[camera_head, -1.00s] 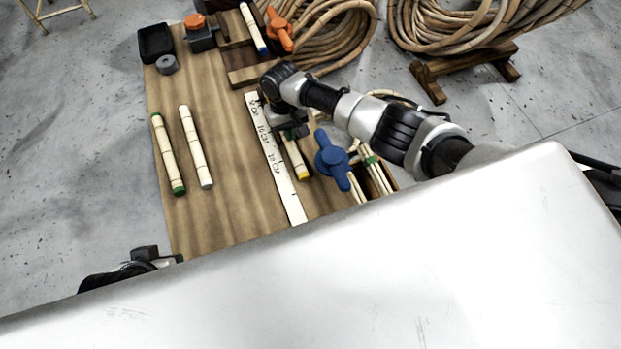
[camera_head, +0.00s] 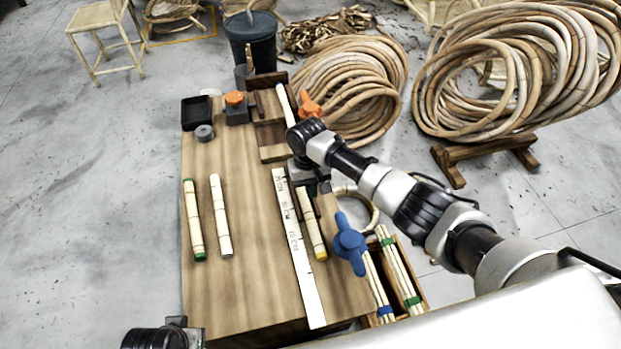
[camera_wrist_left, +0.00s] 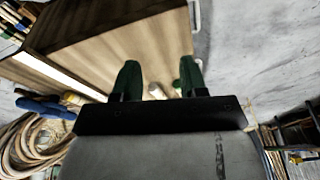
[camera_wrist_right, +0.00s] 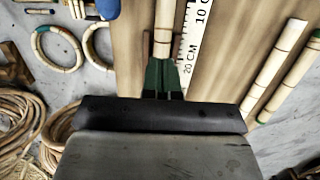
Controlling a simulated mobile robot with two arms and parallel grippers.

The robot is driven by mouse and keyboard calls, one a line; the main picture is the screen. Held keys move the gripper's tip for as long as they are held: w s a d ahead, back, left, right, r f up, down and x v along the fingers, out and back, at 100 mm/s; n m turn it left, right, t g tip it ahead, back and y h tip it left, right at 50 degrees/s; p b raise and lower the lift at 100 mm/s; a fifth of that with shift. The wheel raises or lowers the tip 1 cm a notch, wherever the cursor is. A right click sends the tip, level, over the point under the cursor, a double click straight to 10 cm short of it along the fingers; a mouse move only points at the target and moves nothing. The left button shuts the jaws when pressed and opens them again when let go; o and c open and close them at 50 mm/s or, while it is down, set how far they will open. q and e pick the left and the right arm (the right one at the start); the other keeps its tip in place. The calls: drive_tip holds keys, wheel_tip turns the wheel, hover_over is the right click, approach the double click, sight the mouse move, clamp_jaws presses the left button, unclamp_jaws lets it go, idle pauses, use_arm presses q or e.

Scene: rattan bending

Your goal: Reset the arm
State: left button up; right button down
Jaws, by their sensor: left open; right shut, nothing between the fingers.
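My right gripper (camera_head: 318,186) is over the worktable (camera_head: 240,280), at the far end of a yellow-tipped rattan stick (camera_head: 313,230) beside the white ruler (camera_head: 298,255). In the right wrist view its green fingertips (camera_wrist_right: 163,78) are together and empty, in line with a pale stick (camera_wrist_right: 165,30); I cannot tell whether they touch it. My left arm shows only in part at the bottom left of the head view (camera_head: 160,337). In the left wrist view my left gripper (camera_wrist_left: 160,80) has its green fingers apart, with nothing held between them.
Two sticks (camera_head: 194,220) (camera_head: 220,215) lie on the table's left. A blue clamp handle (camera_head: 350,243) and a box of sticks (camera_head: 425,290) are at the right. Rattan coils (camera_head: 345,85) (camera_head: 510,80) and a dark bucket (camera_head: 252,40) stand beyond.

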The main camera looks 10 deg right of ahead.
use_arm(q)
drive_tip(key=shift+f, duration=1.3)
use_arm(e)
drive_tip(key=shift+w+r, duration=0.2)
drive_tip(key=shift+r, duration=0.95)
